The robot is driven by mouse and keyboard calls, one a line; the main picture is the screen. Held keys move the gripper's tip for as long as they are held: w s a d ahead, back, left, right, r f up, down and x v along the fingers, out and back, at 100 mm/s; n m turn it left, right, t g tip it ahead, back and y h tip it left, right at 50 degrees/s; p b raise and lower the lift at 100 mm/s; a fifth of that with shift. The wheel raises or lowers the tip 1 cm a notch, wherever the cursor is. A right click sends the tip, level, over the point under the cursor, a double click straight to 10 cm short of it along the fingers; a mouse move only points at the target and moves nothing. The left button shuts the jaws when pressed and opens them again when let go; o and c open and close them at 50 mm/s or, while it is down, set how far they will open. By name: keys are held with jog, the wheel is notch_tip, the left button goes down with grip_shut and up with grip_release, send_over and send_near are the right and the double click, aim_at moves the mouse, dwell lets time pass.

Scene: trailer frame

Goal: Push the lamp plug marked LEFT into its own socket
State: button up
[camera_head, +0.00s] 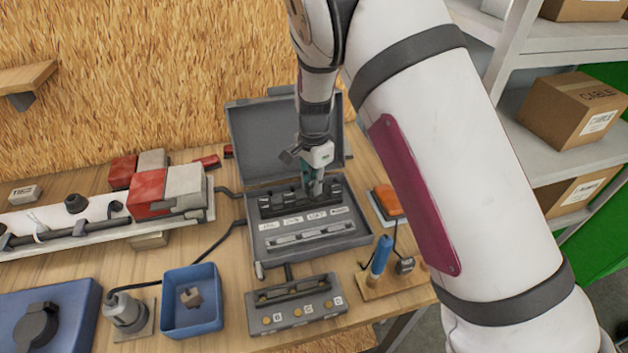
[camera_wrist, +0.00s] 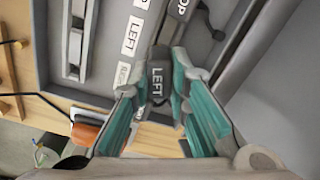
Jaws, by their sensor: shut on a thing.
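My gripper (camera_head: 314,186) reaches down into the open grey case (camera_head: 353,232) on the bench, at its dark row of slots (camera_head: 270,207). In the wrist view my gripper (camera_wrist: 160,85) is shut on a dark plug marked LEFT (camera_wrist: 157,78), its teal-lined fingers on either side. A white LEFT label (camera_wrist: 130,36) is on the case close by. Another dark plug (camera_wrist: 180,10), with lettering partly cut off that seems to read STOP, lies nearby. I cannot tell whether the held plug touches or enters a socket.
A lamp board with a red and white lamp (camera_head: 166,192) lies at the left. A blue bin (camera_head: 191,325), a grey block with lettered knobs (camera_head: 297,308) and a blue-handled tool (camera_head: 381,256) stand in front. An orange item (camera_head: 387,200) sits right of the case.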

jog(key=shift+f, duration=0.35)
jog(key=shift+f, duration=0.15)
jog(key=shift+f, duration=0.45)
jog(key=shift+f, duration=0.5)
dwell(0.6)
jog(key=o, duration=1.2)
